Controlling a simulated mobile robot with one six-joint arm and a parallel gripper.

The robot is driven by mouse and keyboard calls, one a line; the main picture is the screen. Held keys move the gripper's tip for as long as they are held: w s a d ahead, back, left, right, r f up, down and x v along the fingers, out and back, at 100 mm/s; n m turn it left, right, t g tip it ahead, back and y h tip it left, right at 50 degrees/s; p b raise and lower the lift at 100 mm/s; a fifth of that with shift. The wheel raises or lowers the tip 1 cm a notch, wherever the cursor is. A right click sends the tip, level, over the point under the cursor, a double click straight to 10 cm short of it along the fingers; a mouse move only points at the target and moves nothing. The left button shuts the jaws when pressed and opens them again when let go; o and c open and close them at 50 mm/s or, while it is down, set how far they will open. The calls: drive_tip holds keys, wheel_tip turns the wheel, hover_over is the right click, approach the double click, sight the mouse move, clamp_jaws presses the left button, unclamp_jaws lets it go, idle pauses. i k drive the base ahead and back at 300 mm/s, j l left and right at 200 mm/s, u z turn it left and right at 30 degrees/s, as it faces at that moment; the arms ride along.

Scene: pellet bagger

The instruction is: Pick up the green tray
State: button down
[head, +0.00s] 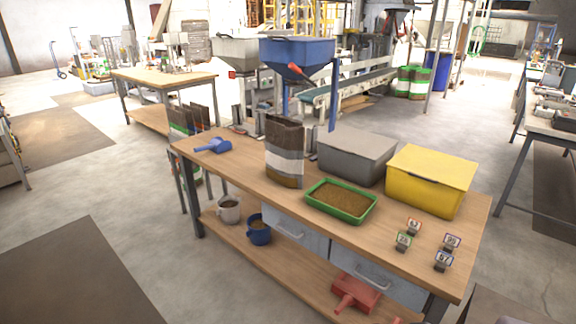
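The green tray (332,211) lies flat on the wooden workbench (240,177), near its front edge and right of the middle. It is a shallow rectangular tray filled with brown granular material. Nothing stands on it, and its rim shows on all sides. My gripper is not in view.
A striped bag (286,155) stands left of the tray. A grey lidded bin (350,160) and a yellow bin (428,183) stand behind and to the right. Several small numbered markers (413,227) sit at right. A blue scoop (212,145) lies at far left. A red scoop (358,293) is below.

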sight(349, 204)
drive_tip(key=i+l+u, duration=0.25)
drive_tip(key=u, duration=0.15)
drive_tip(key=i+l+u, duration=0.65)
drive_tip(key=l+u, duration=0.2)
drive_tip(key=i+l+u, duration=0.15)
drive_tip(key=l+u, duration=0.25)
